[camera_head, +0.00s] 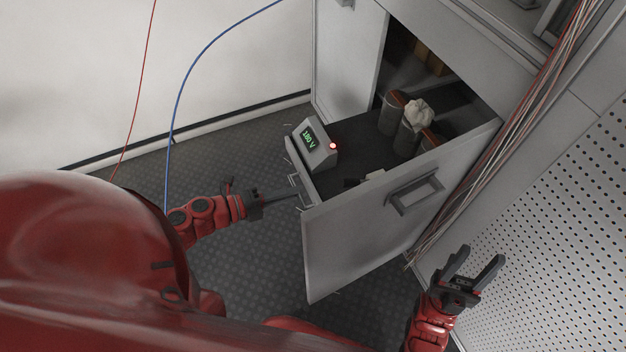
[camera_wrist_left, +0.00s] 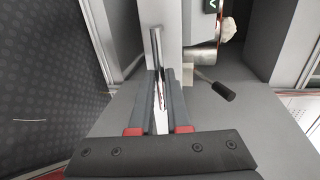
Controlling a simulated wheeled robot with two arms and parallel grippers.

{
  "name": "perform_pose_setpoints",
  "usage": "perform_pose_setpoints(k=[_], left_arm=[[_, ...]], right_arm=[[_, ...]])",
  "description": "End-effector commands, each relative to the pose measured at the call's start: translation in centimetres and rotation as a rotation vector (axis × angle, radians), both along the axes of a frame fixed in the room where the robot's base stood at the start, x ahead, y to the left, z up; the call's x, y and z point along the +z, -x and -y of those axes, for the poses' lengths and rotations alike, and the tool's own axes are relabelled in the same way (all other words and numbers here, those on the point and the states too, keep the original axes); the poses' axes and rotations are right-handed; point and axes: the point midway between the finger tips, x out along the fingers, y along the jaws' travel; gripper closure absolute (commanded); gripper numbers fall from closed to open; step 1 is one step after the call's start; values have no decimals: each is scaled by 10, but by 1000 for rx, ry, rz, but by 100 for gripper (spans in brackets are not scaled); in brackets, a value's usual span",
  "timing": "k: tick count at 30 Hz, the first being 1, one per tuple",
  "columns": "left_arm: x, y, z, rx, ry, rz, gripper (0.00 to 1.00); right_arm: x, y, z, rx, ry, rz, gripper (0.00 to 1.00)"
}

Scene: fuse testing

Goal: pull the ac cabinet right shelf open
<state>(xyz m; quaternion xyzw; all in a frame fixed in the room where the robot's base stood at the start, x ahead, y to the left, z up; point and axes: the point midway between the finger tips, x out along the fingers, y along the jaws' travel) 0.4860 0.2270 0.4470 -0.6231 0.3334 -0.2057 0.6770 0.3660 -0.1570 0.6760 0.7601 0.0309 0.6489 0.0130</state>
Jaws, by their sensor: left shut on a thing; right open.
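The AC cabinet's pull-out shelf (camera_head: 340,240) stands out from the grey cabinet in the head view, with its dark inner surface exposed. Its large side panel carries a dark handle (camera_head: 413,191). A narrow end face at the left carries a thin metal handle (camera_head: 297,186). My left gripper (camera_head: 288,195) is at this end face, shut on the thin handle; in the left wrist view its fingers flank the upright metal handle (camera_wrist_left: 157,60). My right gripper (camera_head: 477,268) is open and empty, right of the shelf and apart from it.
A meter with a green display (camera_head: 313,143) sits on the shelf's left end, near several grey cylinders (camera_head: 392,113). A cable bundle (camera_head: 500,135) runs down the right side. A perforated panel (camera_head: 560,210) stands at the right. Open floor (camera_head: 250,260) lies left of the shelf.

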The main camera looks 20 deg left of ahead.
Motion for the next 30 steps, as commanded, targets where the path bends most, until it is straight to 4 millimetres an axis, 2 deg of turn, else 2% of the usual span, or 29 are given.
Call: perform_pose_setpoints(k=[3,9,25,26,30], left_arm=[[1,14,-18,10,2,-3,100],[1,30,-33,6,1,-1,100],[0,36,-39,5,1,1,100],[0,36,-39,5,1,1,84],[0,37,-39,4,1,1,58]], right_arm=[[6,-1,0,1,-7,-5,50],[9,-2,0,1,-11,-9,50],[10,-2,0,1,-11,-9,50],[9,-2,0,1,-11,-9,50],[10,-2,0,1,-11,-9,50]])
